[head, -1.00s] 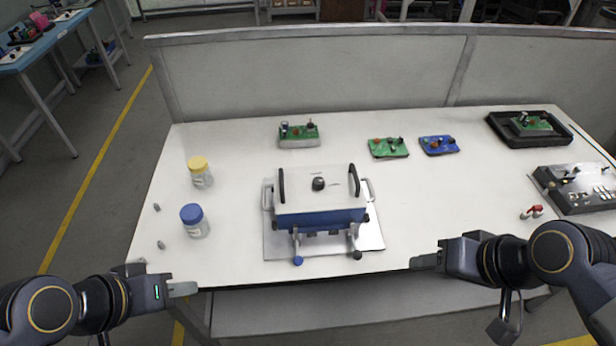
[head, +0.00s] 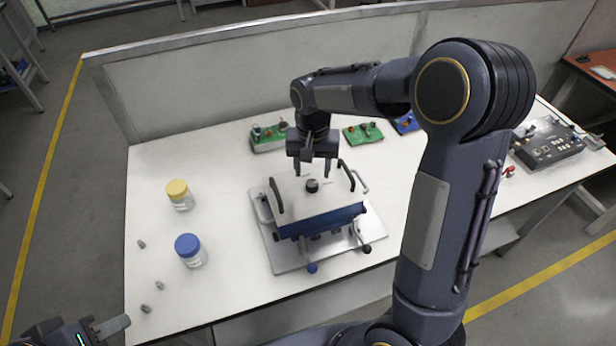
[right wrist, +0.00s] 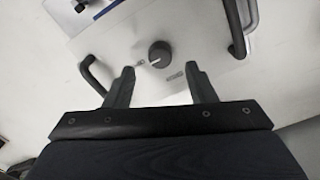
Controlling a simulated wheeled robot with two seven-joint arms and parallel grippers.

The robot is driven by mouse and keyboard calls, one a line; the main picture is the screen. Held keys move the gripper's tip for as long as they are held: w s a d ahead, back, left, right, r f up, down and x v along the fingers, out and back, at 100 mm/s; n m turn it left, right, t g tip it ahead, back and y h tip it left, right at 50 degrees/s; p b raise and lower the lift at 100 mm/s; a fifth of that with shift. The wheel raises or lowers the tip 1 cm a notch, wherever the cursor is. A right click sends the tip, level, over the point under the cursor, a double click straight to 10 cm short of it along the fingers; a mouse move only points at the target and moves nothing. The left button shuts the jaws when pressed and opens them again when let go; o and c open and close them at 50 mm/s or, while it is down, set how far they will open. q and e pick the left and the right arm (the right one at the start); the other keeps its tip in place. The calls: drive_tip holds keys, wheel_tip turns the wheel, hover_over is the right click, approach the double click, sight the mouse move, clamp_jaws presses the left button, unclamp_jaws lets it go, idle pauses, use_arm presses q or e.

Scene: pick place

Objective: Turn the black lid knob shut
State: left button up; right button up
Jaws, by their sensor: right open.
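The black lid knob (head: 312,185) sits in the middle of the white lid (head: 295,196) of a blue box (head: 330,219). In the right wrist view the knob (right wrist: 160,54) is round, with a white pointer line, and small marks lie on the lid near it. My right gripper (head: 314,172) is open above the lid, pointing down, just behind the knob. In the right wrist view its two fingers (right wrist: 160,88) are apart and empty, with the knob beyond the tips. My left gripper (head: 112,328) is at the lower left, away from the box; its jaw opening is unclear.
Black handles (head: 276,196) stand on both sides of the lid. The box stands on a metal plate (head: 265,235). A yellow-lidded jar (head: 180,196) and a blue-lidded jar (head: 190,251) stand at left. Green boards (head: 363,133) lie behind. The table's left part is mostly clear.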

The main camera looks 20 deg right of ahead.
sight(312, 183)
drive_tip(key=shift+f, duration=2.1)
drive_tip(key=c, duration=1)
drive_tip(key=shift+o, duration=0.2)
